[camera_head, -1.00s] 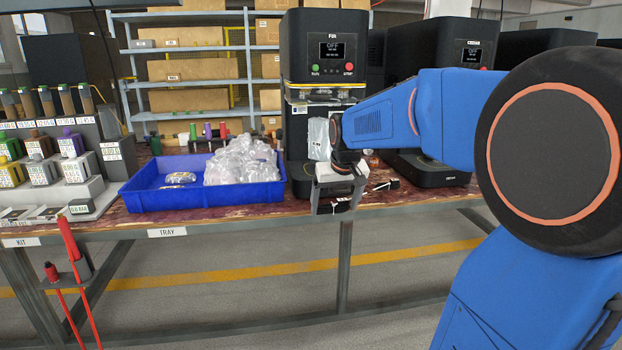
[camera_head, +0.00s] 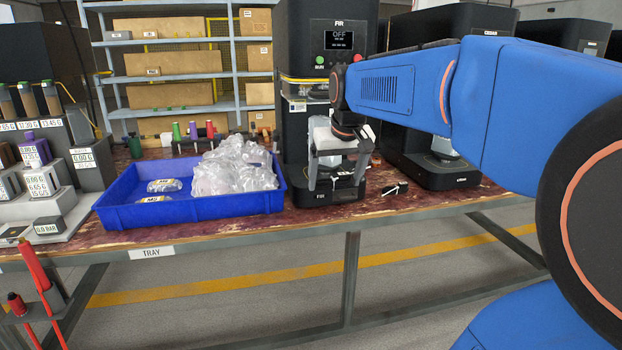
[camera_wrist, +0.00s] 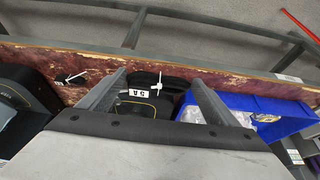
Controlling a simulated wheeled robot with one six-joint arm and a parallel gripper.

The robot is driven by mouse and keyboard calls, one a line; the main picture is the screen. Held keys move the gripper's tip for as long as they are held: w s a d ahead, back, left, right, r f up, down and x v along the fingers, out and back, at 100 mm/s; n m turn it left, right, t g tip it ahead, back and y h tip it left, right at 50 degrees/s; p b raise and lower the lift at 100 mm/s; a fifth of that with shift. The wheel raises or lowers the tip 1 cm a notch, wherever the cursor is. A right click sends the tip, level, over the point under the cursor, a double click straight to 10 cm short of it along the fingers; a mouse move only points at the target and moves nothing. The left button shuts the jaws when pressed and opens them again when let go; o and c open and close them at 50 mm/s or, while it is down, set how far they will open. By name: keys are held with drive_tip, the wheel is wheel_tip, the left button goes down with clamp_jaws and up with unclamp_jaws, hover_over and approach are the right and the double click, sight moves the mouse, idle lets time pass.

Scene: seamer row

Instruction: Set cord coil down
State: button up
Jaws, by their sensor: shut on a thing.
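My gripper (camera_head: 336,180) is in front of the FIR machine (camera_head: 300,194), low over its black base. In the wrist view, my gripper (camera_wrist: 158,78) is shut on a black cord coil (camera_wrist: 172,84) with a white tie, which spans between the two grey fingers. The held coil is hard to tell from the black base in the head view. A second black coil (camera_head: 395,188) with a white tie lies on the worn red bench, right of the machine; it also shows in the wrist view (camera_wrist: 70,78). Whether the held coil touches anything below is unclear.
A blue tray (camera_head: 180,215) with clear plastic bags (camera_head: 235,168) stands left of the gripper. More dark machines (camera_head: 440,150) stand at the right. The bench's front edge (camera_head: 260,237) is close. A small bare patch of bench lies around the second coil.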

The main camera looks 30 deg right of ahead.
drive_tip(key=w+d, duration=0.3)
drive_tip(key=w, duration=0.6)
drive_tip(key=w+d, duration=0.2)
drive_tip(key=w, duration=0.7)
drive_tip(key=shift+w+d+f, duration=0.1)
drive_tip(key=shift+w+f, duration=0.05)
drive_tip(key=shift+f, duration=1.6)
drive_tip(key=shift+w+d+f, duration=0.1)
drive_tip(key=shift+f, duration=1.65)
drive_tip(key=shift+f, duration=0.15)
drive_tip(key=o, duration=1.1)
drive_tip(key=v, duration=1.2)
